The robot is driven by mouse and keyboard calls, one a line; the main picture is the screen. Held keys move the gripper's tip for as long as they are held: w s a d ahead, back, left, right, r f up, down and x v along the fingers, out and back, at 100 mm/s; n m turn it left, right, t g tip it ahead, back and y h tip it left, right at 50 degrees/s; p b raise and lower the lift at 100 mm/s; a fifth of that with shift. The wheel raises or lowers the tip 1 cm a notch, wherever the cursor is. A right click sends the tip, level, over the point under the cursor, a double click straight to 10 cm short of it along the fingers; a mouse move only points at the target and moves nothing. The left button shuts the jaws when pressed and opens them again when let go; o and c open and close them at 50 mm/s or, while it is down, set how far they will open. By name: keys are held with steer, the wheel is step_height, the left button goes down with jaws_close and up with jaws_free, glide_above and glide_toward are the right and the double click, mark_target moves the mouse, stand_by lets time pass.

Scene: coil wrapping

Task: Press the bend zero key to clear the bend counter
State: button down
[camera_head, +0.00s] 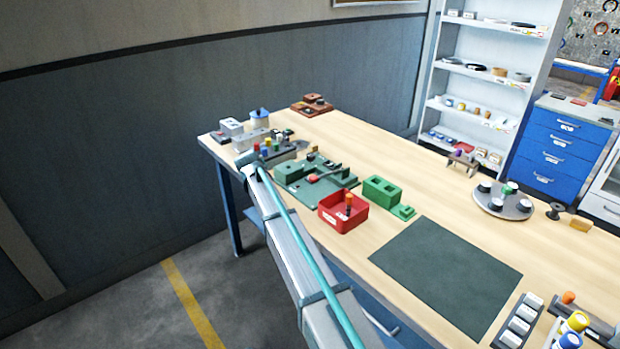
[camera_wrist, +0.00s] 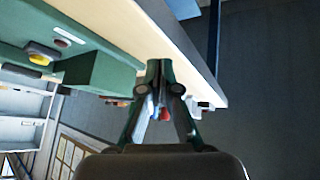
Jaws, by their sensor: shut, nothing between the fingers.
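In the wrist view a green housing (camera_wrist: 92,72) fills the upper left. It carries a yellow round key (camera_wrist: 38,58) in a grey surround, beside a recessed pale and reddish oval (camera_wrist: 62,41). No lettering is readable, so I cannot tell which is the bend zero key. My gripper (camera_wrist: 160,66) is shut and empty, its fingertips right of these keys in the picture and apart from them. In the head view a green fixture (camera_head: 318,192) stands on the bench; its keys are too small to tell, and my gripper cannot be made out.
The wooden bench (camera_head: 375,160) carries a red tray (camera_head: 342,222), a green block (camera_head: 381,191) and a dark mat (camera_head: 446,275). Several small coloured parts crowd the far left corner. Shelves (camera_head: 490,85) and a blue drawer cabinet (camera_head: 562,145) stand behind. The bench edge (camera_wrist: 195,60) lies close to my fingertips.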

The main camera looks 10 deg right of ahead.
steer(key=w+d+r+h, duration=0.1)
steer(key=w+d+r, duration=0.25)
steer(key=r, duration=0.25)
steer(key=w+d+r+h, duration=0.1)
steer(key=d+r+h, duration=0.1)
steer(key=d, duration=0.5)
steer(key=w+d+r+m+g+h+p, duration=0.1)
steer(key=d+r+h, duration=0.1)
steer(key=d, duration=0.6)
steer(key=shift+d+r, duration=0.3)
steer(key=shift+r, duration=0.15)
steer(key=shift+f, duration=0.1)
steer(key=shift+f+b, duration=1.4)
steer(key=shift+f, duration=2.9)
steer(key=shift+f, duration=0.1)
steer(key=shift+f+b, duration=0.3)
steer(key=shift+f, duration=0.05)
